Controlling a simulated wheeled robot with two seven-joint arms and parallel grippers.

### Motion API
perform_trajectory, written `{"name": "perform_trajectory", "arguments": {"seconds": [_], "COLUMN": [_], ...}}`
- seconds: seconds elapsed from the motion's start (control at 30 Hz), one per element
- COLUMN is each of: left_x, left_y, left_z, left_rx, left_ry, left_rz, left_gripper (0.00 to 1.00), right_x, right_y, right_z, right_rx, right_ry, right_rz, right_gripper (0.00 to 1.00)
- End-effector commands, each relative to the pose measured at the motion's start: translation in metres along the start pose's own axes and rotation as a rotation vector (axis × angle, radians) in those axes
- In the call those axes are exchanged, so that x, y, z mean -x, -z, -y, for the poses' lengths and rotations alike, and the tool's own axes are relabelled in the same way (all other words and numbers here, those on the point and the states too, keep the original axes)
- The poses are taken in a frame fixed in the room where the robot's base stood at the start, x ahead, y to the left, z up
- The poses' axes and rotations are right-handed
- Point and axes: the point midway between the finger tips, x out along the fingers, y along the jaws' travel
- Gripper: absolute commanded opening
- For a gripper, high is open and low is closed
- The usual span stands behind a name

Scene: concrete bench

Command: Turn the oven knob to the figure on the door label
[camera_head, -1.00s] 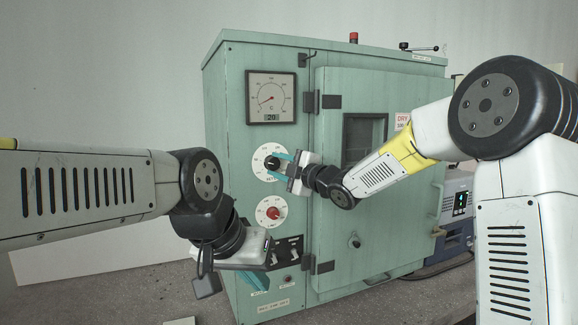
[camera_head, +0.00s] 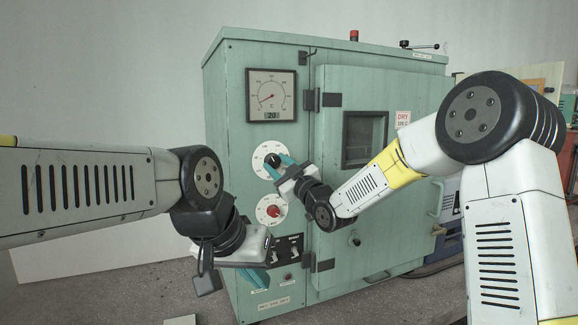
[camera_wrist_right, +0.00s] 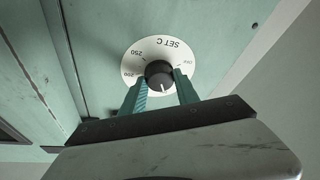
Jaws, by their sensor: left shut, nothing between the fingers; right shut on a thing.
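The green oven (camera_head: 225,190) stands on the bench. Its black set knob (camera_head: 271,160) sits on a white dial (camera_head: 258,157), with a red knob (camera_head: 273,210) on another dial below. My right gripper (camera_head: 276,165) is shut on the black knob. In the right wrist view the fingers (camera_wrist_right: 161,90) flank the knob (camera_wrist_right: 159,75), and the dial (camera_wrist_right: 165,50) reads "SET C", with "250" legible. The door label (camera_head: 402,119) reads "DRY" with a small figure below, apparently 105 C. My left gripper (camera_head: 258,278) is shut and empty, low before the oven's lower panel.
A round gauge (camera_head: 271,95) above the dial has a digital readout of 20. Black switches (camera_head: 287,248) sit below the red knob. The oven door has a dark window (camera_head: 364,138). Other equipment stands to the right, partly behind my right arm.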

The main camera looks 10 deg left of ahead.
Motion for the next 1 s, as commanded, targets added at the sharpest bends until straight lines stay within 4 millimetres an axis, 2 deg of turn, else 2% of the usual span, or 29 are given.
{"name": "perform_trajectory", "arguments": {"seconds": [0.67, 0.7, 0.77, 0.8, 1.0], "left_x": [0.0, 0.0, 0.0, 0.0, 0.0], "left_y": [0.0, 0.0, 0.0, 0.0, 0.0], "left_z": [0.0, 0.0, 0.0, 0.0, 0.0], "left_rx": [0.0, 0.0, 0.0, 0.0, 0.0], "left_ry": [0.0, 0.0, 0.0, 0.0, 0.0], "left_rz": [0.0, 0.0, 0.0, 0.0, 0.0], "left_gripper": [0.0, 0.0, 0.0, 0.0, 0.0], "right_x": [0.0007, 0.0007, 0.0007, 0.0006, 0.0003], "right_y": [-0.0021, -0.0022, -0.002, -0.0018, -0.0008], "right_z": [0.0019, 0.0019, 0.0018, 0.0016, 0.0011], "right_rx": [-0.06, -0.06, -0.06, -0.06, -0.059], "right_ry": [-0.017, -0.016, -0.017, -0.017, -0.018], "right_rz": [0.002, 0.002, 0.002, 0.001, -0.001], "right_gripper": [0.0, 0.43, 0.54, 0.58, 0.58]}}
